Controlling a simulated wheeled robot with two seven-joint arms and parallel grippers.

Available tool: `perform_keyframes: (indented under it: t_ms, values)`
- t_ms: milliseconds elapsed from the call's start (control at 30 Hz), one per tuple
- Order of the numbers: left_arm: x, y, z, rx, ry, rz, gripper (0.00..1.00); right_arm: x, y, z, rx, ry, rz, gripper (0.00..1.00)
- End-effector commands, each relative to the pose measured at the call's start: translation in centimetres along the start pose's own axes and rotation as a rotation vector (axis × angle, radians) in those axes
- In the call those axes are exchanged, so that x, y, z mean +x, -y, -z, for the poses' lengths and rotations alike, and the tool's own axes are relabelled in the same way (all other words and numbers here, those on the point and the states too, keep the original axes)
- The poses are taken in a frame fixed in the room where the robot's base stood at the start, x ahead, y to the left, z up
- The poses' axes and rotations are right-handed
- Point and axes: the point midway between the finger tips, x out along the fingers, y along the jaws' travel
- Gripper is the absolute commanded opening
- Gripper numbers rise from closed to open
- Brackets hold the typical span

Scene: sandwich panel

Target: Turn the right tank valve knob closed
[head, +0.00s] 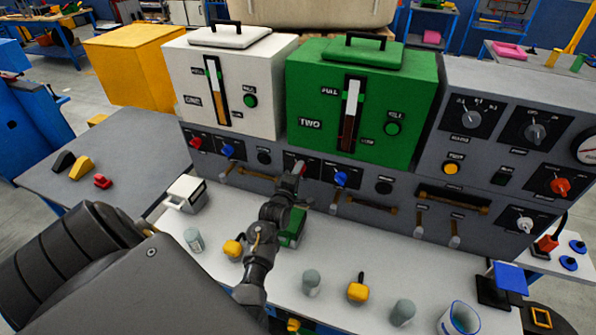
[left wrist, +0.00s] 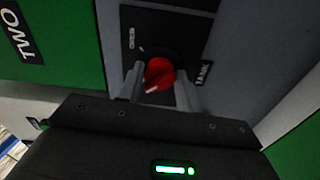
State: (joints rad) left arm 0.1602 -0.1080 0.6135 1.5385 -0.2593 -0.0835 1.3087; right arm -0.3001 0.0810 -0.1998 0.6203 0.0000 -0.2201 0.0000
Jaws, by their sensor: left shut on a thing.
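The green tank marked TWO (head: 312,125) stands to the right of the white tank marked ONE (head: 207,106). A red valve knob (head: 301,165) is on the grey panel below the green tank, at the left of its row. My left gripper (head: 297,171) reaches up to this knob and partly hides it. In the left wrist view the red knob (left wrist: 160,72) sits between the two grey fingers, which are shut on it. Its white mark points to the lower left. A label reading TANK is beside it. My right gripper is not in view.
A blue knob (head: 341,179) and a black knob (head: 384,187) are right of the gripped knob. Another red knob (head: 195,143) is below the white tank. Grey cylinders, yellow-handled items and a blue-rimmed cup (head: 460,318) stand on the white counter (head: 335,265).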

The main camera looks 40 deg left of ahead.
Motion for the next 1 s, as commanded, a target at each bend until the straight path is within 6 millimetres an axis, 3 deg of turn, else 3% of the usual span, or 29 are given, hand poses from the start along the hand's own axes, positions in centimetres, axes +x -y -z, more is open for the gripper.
perform_keyframes:
  t_ms: [300, 800, 833, 1000]
  values:
    - [0.03, -0.09, 0.04, -0.1, 0.0, -0.001, 0.12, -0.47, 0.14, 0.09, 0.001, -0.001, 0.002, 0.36]
    - [0.03, -0.06, 0.03, -0.115, 0.0, -0.001, 0.12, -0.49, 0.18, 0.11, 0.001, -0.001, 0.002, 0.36]
    - [0.03, -0.06, 0.03, -0.115, 0.0, -0.001, 0.38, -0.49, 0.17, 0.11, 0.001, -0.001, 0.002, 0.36]
    - [0.02, -0.05, 0.03, -0.114, 0.0, -0.001, 0.57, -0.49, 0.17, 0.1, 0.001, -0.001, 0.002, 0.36]
